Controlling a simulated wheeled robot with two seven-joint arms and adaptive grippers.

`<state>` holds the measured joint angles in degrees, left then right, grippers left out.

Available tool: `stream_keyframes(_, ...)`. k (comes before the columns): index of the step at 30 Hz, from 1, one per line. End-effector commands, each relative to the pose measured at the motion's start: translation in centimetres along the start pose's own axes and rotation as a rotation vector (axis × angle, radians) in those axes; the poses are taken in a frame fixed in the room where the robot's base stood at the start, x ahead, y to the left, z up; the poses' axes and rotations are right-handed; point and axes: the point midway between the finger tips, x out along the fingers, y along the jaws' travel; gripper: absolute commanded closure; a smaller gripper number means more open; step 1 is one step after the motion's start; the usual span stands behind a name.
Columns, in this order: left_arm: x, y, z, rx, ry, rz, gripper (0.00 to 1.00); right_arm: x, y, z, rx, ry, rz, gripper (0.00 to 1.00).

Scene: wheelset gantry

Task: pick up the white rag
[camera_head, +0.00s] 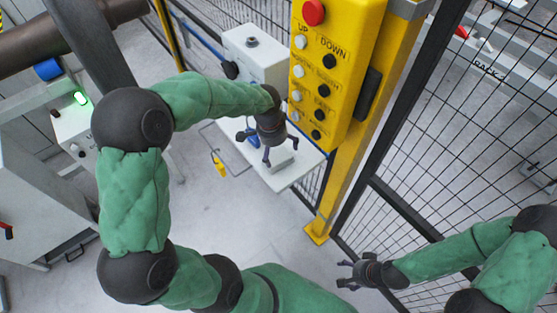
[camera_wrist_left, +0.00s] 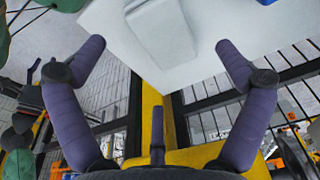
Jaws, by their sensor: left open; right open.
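The white rag (camera_head: 281,157) looks like a flat, folded pale block on a small white shelf (camera_head: 304,166). It also shows in the left wrist view (camera_wrist_left: 160,30), at the top middle between my two upper fingers. My left gripper (camera_head: 267,150) is open above the shelf and partly covers the rag in the head view. In the left wrist view its fingers (camera_wrist_left: 160,48) are spread wide with nothing between them, and the rag lies beyond the tips. My right gripper (camera_head: 346,273) is open and empty, low beside the mesh fence.
A yellow button pendant (camera_head: 335,75) on a yellow post (camera_head: 346,170) stands close right of the shelf. A white box (camera_head: 254,55) is behind the shelf, and a blue item (camera_head: 252,141) lies on it. Black mesh fence (camera_head: 440,120) closes the right side.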

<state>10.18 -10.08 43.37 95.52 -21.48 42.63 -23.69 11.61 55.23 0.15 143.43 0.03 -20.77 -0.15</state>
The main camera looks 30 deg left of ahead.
Motion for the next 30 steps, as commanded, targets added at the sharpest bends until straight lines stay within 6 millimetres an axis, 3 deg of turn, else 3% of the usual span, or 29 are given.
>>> stream_keyframes(5, 1.2, 0.1, 0.0, -0.001, 0.001, 0.0, 0.0, 0.6, 0.2, 0.0, 0.0, 0.0, 0.0, 0.3)
stream_keyframes(13, 4.9, 0.4, -0.1, -0.001, 0.0, 0.001, 0.0, 2.3, 0.8, -0.1, 0.0, 0.0, 0.0, 0.3)
stream_keyframes(21, 5.2, 0.3, -0.2, -0.001, 0.002, -0.001, 0.0, 2.3, 0.8, -0.1, 0.0, 0.001, 0.0, 0.3)
stream_keyframes(27, 5.2, 0.3, -0.2, -0.001, 0.001, -0.001, 0.48, 2.3, 0.8, -0.1, 0.0, 0.001, 0.0, 0.3)
stream_keyframes(30, 5.2, 0.3, -0.2, -0.001, 0.001, -0.001, 0.48, 2.3, 0.8, -0.1, 0.0, 0.001, 0.0, 0.3)
